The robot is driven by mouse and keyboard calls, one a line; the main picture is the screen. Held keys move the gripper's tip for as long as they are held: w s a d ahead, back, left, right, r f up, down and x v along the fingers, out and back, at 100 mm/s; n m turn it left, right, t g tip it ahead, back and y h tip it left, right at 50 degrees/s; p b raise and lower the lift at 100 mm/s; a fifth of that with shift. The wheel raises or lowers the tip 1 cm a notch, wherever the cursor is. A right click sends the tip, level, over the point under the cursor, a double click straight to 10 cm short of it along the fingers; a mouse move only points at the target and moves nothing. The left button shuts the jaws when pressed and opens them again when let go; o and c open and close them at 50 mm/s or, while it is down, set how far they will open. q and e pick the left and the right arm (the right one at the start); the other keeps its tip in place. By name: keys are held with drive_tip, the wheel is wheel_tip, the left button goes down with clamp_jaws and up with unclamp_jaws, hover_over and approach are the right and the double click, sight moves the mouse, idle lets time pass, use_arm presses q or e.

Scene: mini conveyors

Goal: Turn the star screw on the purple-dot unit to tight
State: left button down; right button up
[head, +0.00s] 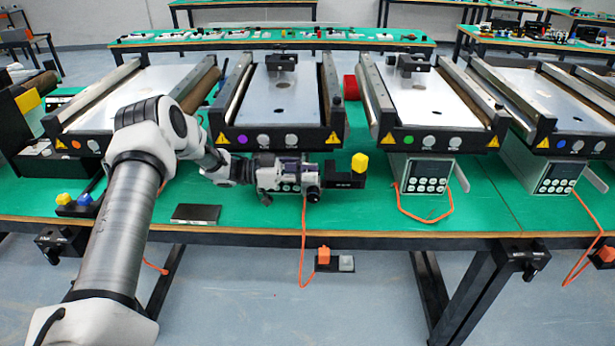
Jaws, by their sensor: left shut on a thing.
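The purple-dot unit is a mini conveyor (280,95) with a pale belt, marked by a purple dot (242,139) on its black front rail. My left gripper (300,180) is just below and in front of this rail, pointing right, by the unit's control box. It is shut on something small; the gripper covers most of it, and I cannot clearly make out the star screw. A black bracket (345,181) with a yellow knob (360,162) stands just right of the gripper. My right gripper is not in view.
Similar conveyors stand on both sides, with orange (75,144), green (409,139) and blue (560,143) dots. A control box (422,177) with an orange cable sits to the right. A dark flat plate (196,214) lies near the front edge. The green tabletop (350,215) is clear in front.

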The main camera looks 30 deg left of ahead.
use_arm(q)
drive_tip(key=shift+m+g+h, duration=0.4)
drive_tip(key=shift+m+g, duration=0.1)
drive_tip(key=shift+g, duration=0.2)
drive_tip(key=c, duration=0.9)
unclamp_jaws()
drive_tip(key=v, duration=1.2)
